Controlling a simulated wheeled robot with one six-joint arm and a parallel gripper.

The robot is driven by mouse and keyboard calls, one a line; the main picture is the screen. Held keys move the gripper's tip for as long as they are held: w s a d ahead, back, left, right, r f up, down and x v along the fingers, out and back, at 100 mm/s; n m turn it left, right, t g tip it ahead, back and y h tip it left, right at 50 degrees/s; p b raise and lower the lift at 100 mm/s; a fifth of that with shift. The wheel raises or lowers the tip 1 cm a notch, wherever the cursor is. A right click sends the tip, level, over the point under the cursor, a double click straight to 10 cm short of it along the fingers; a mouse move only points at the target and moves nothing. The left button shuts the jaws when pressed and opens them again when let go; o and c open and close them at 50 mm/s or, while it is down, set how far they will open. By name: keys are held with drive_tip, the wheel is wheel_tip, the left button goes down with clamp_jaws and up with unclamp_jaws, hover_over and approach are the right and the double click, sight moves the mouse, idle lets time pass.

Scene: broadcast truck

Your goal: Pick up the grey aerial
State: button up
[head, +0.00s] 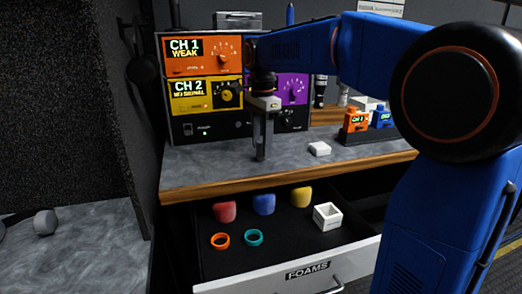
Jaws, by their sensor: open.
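My gripper (262,153) points straight down over the grey worktop (215,165), in front of the stacked channel units. Its jaws are open, with their tips close to the worktop; whether they touch it I cannot tell. I cannot pick out a grey aerial for certain. A dark upright rod (174,13) stands behind the top left of the orange CH 1 unit (190,68). A blue rod (290,14) stands further right. My arm and gripper hide part of the units and the worktop behind them.
The yellow CH 2 unit (192,106) is below CH 1, a purple unit (291,89) to the right. A white block (319,148) lies right of my gripper. Orange (355,120) and blue (382,117) packs stand on a dark base. An open drawer (215,286) holds coloured foams and rings.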

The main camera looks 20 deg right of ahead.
drive_tip(key=shift+f, duration=0.6)
drive_tip(key=c, duration=1.1)
